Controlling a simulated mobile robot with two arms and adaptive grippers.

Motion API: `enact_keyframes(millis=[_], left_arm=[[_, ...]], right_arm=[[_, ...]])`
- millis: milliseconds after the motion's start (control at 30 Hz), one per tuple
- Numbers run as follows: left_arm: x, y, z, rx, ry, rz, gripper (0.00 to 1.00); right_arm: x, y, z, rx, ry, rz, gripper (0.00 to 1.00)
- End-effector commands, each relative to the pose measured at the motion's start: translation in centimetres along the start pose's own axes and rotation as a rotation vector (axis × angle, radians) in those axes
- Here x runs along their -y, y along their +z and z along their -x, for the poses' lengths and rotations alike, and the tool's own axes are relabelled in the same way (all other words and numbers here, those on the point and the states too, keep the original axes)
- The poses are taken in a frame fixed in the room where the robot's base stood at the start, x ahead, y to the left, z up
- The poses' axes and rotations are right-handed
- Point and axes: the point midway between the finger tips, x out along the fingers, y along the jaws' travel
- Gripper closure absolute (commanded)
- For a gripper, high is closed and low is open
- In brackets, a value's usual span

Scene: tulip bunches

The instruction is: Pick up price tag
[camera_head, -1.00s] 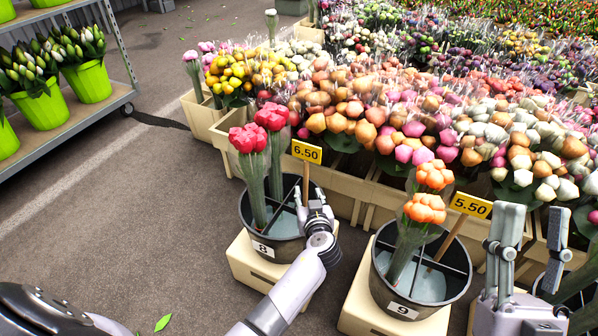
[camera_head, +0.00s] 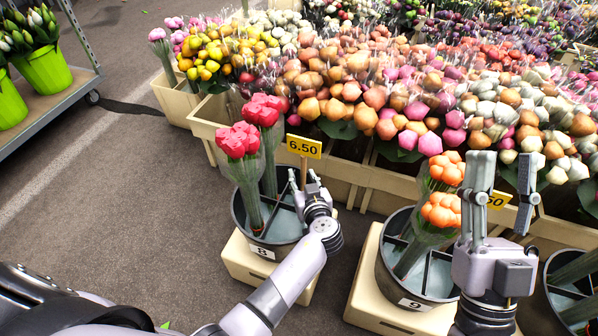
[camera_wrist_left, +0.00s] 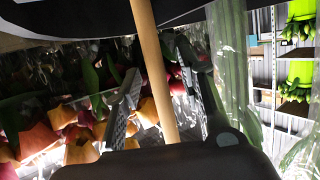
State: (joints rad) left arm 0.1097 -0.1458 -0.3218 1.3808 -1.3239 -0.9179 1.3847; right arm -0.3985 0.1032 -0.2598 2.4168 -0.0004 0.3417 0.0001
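A yellow price tag (camera_head: 304,146) reading 6.50 stands upright on a wooden stick above the black bucket (camera_head: 262,236) marked 8. My left gripper (camera_head: 304,181) is at the stick below the tag. In the left wrist view its open fingers (camera_wrist_left: 158,80) lie either side of the wooden stick (camera_wrist_left: 151,52), with gaps showing. My right gripper (camera_head: 505,158) is open and empty, raised in front of a second yellow tag (camera_head: 498,200), which it partly hides. That tag belongs to the bucket (camera_head: 402,287) marked 9.
Red tulips (camera_head: 240,141) stand left of the left gripper, close to it. Orange tulips (camera_head: 441,210) stand left of the right gripper. Cream crates (camera_head: 352,172) full of bouquets line the back. A shelf (camera_head: 48,108) with green pots is at left. The grey floor between is open.

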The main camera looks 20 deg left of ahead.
Motion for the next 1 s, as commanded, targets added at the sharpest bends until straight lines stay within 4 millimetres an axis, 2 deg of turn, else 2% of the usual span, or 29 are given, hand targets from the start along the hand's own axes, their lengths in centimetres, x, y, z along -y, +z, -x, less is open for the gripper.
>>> enact_keyframes(millis=[167, 700, 1000], left_arm=[[-0.02, 0.02, 0.02, 0.0, 0.0, 0.0, 0.64], [0.0, 0.0, -0.01, 0.0, 0.0, 0.0, 0.99], [-0.01, -0.03, -0.01, 0.0, 0.0, 0.0, 1.0]], right_arm=[[-0.06, -0.08, 0.05, -0.003, 0.001, 0.001, 0.6], [-0.04, -0.09, 0.08, -0.002, 0.001, 0.001, 0.6], [0.0, -0.08, 0.08, -0.001, 0.0, 0.0, 0.6]])
